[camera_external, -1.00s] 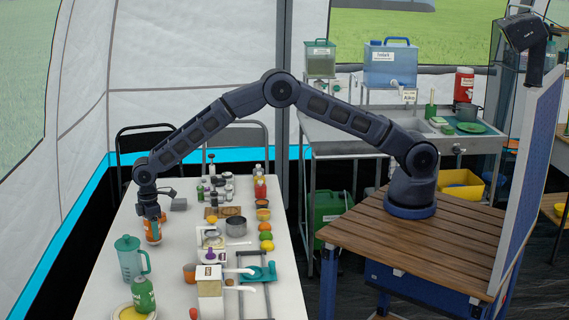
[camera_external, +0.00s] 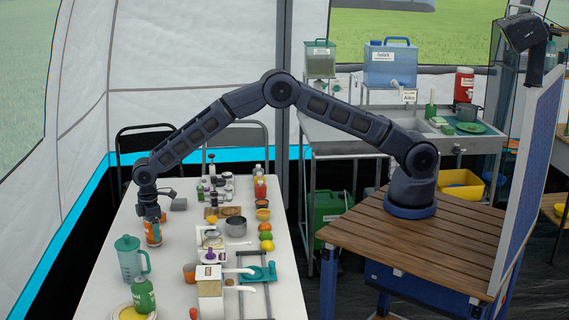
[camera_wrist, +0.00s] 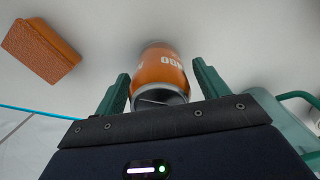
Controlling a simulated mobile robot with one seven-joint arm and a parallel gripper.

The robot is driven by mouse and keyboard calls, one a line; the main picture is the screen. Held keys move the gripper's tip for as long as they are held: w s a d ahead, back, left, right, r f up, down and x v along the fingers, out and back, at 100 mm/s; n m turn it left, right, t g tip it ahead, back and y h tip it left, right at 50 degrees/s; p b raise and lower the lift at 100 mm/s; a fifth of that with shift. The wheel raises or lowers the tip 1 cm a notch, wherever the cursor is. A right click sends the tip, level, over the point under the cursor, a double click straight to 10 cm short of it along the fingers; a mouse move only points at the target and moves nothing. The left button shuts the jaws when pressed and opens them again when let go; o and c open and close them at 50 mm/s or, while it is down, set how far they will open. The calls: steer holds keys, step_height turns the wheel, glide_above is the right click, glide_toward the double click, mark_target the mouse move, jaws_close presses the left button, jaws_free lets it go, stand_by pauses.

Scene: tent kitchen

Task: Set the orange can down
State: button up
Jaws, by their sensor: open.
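The orange can (camera_external: 153,233) is on the white table, below my gripper (camera_external: 152,217), near the table's left edge. In the wrist view the orange can (camera_wrist: 158,66) lies between the two green fingers of my gripper (camera_wrist: 161,74). The fingers are spread, with a gap showing on each side of the can. The can looks upright and at table level.
A teal pitcher (camera_external: 130,258) and a green bottle (camera_external: 143,295) stand in front of the can. Dark jars, a pot (camera_external: 236,227), fruit and a white dispenser (camera_external: 210,292) stand to the right. An orange block (camera_wrist: 40,50) lies beside the can in the wrist view.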

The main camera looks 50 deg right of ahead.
step_height(320, 180, up, 12)
steer(key=shift+f, duration=0.25)
